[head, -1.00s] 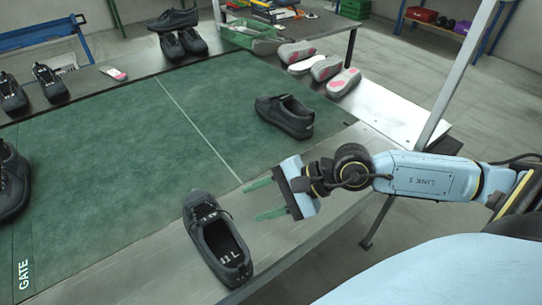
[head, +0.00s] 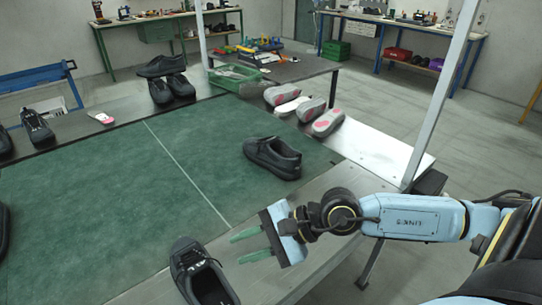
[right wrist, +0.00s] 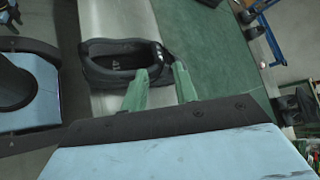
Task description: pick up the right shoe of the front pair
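A black shoe (head: 205,280) lies at the near edge of the work table, its opening toward me and its near end cut off by the picture. Another black shoe (head: 273,157) lies on the green mat farther right. I cannot tell which shoes form the front pair. My right gripper (head: 250,246) is open and empty, its two green fingers pointing left, beside and to the right of the near shoe. In the right wrist view a black shoe (right wrist: 112,62) lies on the metal edge, just beyond the open fingers (right wrist: 163,80). My left gripper is not in view.
The green mat (head: 110,210) has free room in its middle. Several black shoes (head: 162,66) stand at the back and left. Pale soles with pink patches (head: 328,122) lie at the back right. A metal post (head: 440,95) rises right of the table.

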